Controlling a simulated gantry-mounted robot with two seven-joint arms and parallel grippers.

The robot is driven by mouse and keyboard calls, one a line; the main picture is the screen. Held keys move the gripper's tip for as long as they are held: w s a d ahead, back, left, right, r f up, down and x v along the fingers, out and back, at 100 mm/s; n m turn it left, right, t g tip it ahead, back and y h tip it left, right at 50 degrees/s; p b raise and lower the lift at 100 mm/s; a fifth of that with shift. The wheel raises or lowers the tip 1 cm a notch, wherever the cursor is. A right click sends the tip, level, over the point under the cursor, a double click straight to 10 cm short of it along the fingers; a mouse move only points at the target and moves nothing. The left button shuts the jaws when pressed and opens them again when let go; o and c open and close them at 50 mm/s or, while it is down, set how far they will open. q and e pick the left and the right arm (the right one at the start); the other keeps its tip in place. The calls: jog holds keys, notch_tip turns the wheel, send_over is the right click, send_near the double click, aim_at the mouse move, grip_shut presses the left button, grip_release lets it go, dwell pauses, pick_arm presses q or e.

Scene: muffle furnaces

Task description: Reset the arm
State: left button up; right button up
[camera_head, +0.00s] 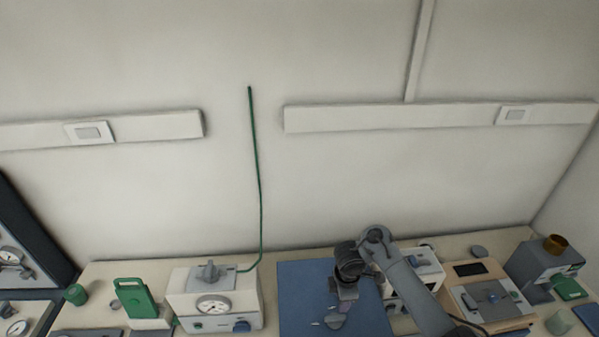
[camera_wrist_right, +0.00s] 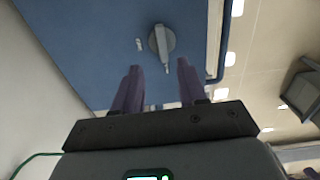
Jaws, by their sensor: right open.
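My right arm (camera_head: 405,278) comes in from the lower right in the head view. It bends down so that my right gripper (camera_head: 345,294) is over the blue flat surface (camera_head: 297,290). In the right wrist view the two dark fingers of my right gripper (camera_wrist_right: 158,88) are apart, with nothing between them. A grey knob-like piece (camera_wrist_right: 162,42) on the blue surface lies beyond the fingertips. Whether the fingers touch anything is not clear. My left gripper does not show.
A white device with a round gauge (camera_head: 213,305) stands left of the blue surface. A green-handled item (camera_head: 135,298) and a green cylinder (camera_head: 76,294) are farther left. Right of my arm are a beige panel box (camera_head: 488,300) and a grey device with a brown cup (camera_head: 556,244).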

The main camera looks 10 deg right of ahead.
jog(key=s+a+f, duration=0.1)
jog(key=f, duration=0.1)
jog(key=s+a+f+m+t, duration=0.1)
jog(key=a+f, duration=0.1)
jog(key=s+a+f+m, duration=0.1)
jog(key=a+f, duration=0.1)
jog(key=shift+s+a+f+t+y, duration=0.2)
jog(key=shift+s+t+y, duration=0.1)
jog(key=shift+t, duration=0.1)
jog(key=s+a+f+m+t, duration=0.1)
jog(key=s+m, duration=0.3)
jog(key=s, duration=0.3)
jog(key=s+d+r+m, duration=0.3)
jog(key=s, duration=0.4)
jog(key=s+d+r+m+p, duration=0.1)
jog(key=s+d+r+m, duration=0.2)
jog(key=s, duration=0.5)
jog(key=s+d+r+m, duration=0.3)
jog(key=s+r, duration=0.2)
jog(key=s, duration=0.2)
jog(key=shift+s+d+r+m+t+p, duration=0.15)
jog(key=shift+s+m+t+p, duration=0.15)
jog(key=shift+s, duration=0.05)
